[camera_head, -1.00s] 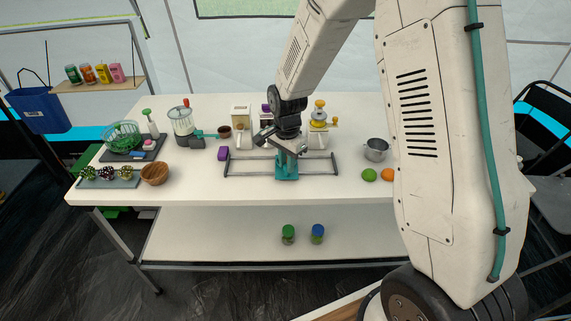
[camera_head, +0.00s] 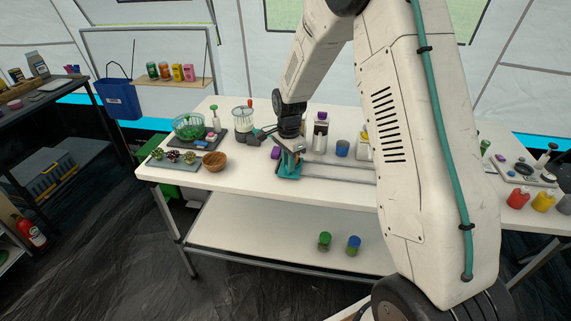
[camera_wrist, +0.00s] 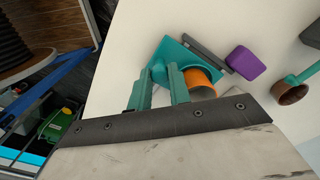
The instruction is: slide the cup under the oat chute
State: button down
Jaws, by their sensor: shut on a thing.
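My gripper (camera_head: 289,146) is low over the table at the left end of a grey rail (camera_head: 338,173). In the wrist view its two fingers (camera_wrist: 160,86) are shut at a teal carriage (camera_wrist: 180,53) on the rail; the exact part gripped is hidden between them. The carriage also shows in the head view (camera_head: 287,170). An orange cup (camera_wrist: 205,79) is at the carriage, just right of the fingers and partly covered by them. A white dispenser with a purple top (camera_head: 320,135) stands behind the rail. I cannot tell which chute is for oats.
A purple block (camera_wrist: 245,63) lies by the rail's end. A brown cup with a teal handle (camera_wrist: 290,95) is beyond it. A blue cup (camera_head: 343,148) stands behind the rail.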

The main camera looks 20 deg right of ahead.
jog(key=shift+w+a+r, duration=0.1)
jog(key=shift+w, duration=0.05)
jog(key=c, duration=1.3)
grip_release()
jog(key=shift+a, duration=0.15)
notch_tip(320, 180, up, 8)
jog(key=shift+f, duration=0.1)
